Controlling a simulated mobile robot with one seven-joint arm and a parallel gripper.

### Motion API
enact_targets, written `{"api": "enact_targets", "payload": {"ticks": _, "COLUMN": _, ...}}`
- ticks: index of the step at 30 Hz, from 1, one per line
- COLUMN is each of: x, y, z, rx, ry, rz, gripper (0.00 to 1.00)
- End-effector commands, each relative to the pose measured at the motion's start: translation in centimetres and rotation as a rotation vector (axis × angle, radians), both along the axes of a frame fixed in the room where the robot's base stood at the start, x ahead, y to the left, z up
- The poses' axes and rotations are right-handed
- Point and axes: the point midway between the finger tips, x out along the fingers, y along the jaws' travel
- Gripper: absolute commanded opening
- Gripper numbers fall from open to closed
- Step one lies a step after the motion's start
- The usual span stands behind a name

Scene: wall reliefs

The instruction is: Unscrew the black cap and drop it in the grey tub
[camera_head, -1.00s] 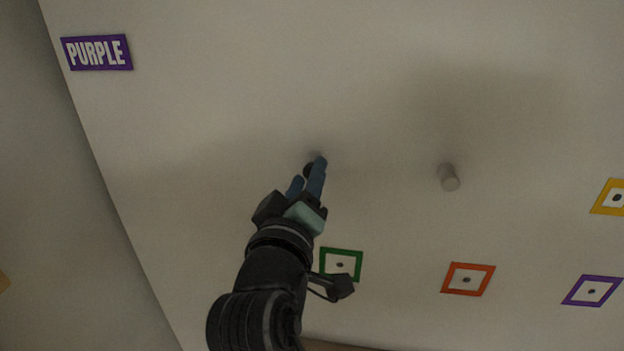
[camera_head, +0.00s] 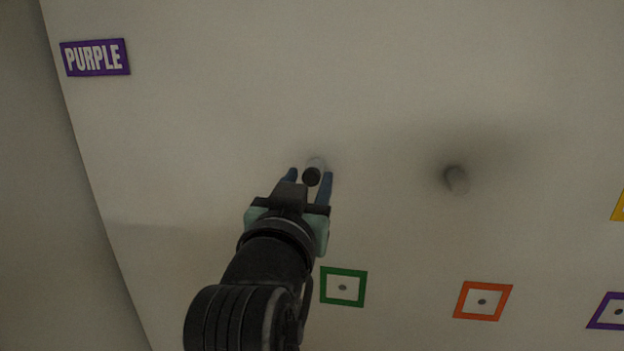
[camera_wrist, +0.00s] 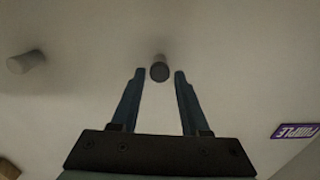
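The black cap (camera_head: 311,176) is the dark round end of a light peg that sticks out of the wall. In the wrist view the black cap (camera_wrist: 160,72) lies between and just beyond my two blue fingertips. My gripper (camera_head: 311,174) is open, with one finger on each side of the cap and a gap to each. In the wrist view my gripper (camera_wrist: 160,73) holds nothing. The grey tub is not in view.
A bare grey peg (camera_head: 456,178) sticks out of the wall to the right. Green (camera_head: 343,287), orange (camera_head: 482,301) and purple (camera_head: 610,311) frames with dark dots sit lower. A PURPLE sign (camera_head: 95,58) is at the upper left. The wall around the cap is clear.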

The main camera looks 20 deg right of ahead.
Motion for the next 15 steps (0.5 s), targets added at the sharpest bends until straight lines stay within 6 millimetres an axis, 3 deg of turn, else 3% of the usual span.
{"api": "enact_targets", "payload": {"ticks": 1, "x": 0.00, "y": 0.00, "z": 0.01, "rx": -0.001, "ry": 0.001, "rz": 0.000, "gripper": 0.36}}
{"api": "enact_targets", "payload": {"ticks": 7, "x": 0.01, "y": 0.01, "z": -0.01, "rx": -0.002, "ry": 0.002, "rz": 0.000, "gripper": 0.01}}
{"api": "enact_targets", "payload": {"ticks": 11, "x": 0.01, "y": 0.02, "z": 0.03, "rx": -0.008, "ry": 0.006, "rz": 0.000, "gripper": 0.00}}
{"api": "enact_targets", "payload": {"ticks": 15, "x": 0.01, "y": 0.03, "z": 0.46, "rx": -0.127, "ry": 0.089, "rz": 0.000, "gripper": 0.00}}
